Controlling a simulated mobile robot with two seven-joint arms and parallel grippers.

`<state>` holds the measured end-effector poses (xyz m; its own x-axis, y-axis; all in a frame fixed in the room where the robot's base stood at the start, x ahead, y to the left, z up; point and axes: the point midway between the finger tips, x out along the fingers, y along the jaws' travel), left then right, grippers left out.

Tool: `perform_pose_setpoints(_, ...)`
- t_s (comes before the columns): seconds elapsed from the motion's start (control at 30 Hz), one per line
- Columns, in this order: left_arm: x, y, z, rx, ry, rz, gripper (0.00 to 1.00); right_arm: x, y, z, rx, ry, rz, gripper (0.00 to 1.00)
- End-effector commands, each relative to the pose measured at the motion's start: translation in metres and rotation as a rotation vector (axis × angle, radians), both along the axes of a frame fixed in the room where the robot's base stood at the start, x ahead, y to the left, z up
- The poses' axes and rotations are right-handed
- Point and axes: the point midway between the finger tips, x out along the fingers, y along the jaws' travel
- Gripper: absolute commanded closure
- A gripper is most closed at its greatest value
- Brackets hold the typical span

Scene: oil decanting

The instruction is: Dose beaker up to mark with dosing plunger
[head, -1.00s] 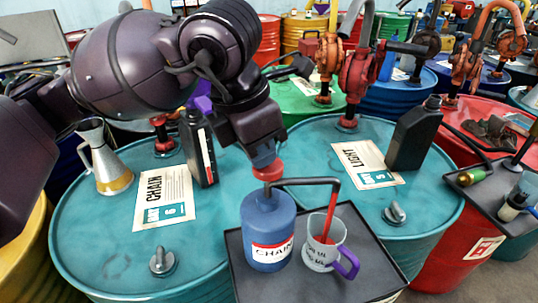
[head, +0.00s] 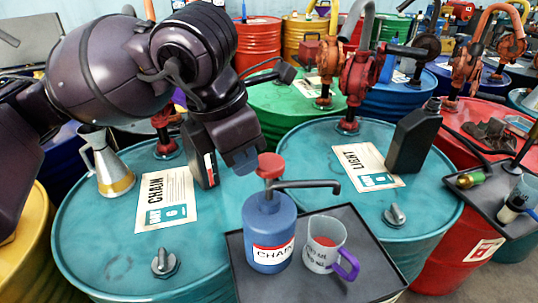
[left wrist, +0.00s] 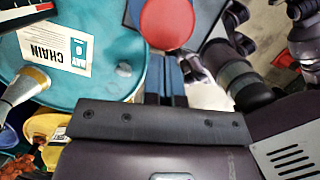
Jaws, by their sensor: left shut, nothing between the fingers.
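The blue dosing bottle labelled CHAIN (head: 268,228) stands upright on a dark tray (head: 362,282). Its red plunger knob (head: 271,162) is up, and its grey spout (head: 308,184) points right, over the beaker side. The clear beaker (head: 322,262) with a purple handle stands beside the bottle, with reddish liquid visible inside; its fill level against the marks is unclear. My left gripper (head: 243,161) is shut and empty, just left of the knob, apart from it as far as I can tell. The knob also shows large in the left wrist view (left wrist: 167,22). My right gripper does not show clearly.
Teal drums with CHAIN (head: 165,200) and LIGHT (head: 368,167) sheets flank the tray. A black canister (head: 414,138) and a metal jug (head: 107,165) stand on them. A second tray (head: 482,195) with small items is at the right. Hand pumps stand behind.

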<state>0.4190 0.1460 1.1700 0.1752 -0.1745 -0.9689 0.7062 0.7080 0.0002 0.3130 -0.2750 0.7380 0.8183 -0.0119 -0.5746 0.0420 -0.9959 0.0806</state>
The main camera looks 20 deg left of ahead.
Motion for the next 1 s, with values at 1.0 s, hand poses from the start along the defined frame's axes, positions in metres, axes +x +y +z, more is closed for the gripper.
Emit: perform_pose_setpoints(1.0, -0.020, 0.019, 0.105, 0.001, 0.001, 0.000, 1.00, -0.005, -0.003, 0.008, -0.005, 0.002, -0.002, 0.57)
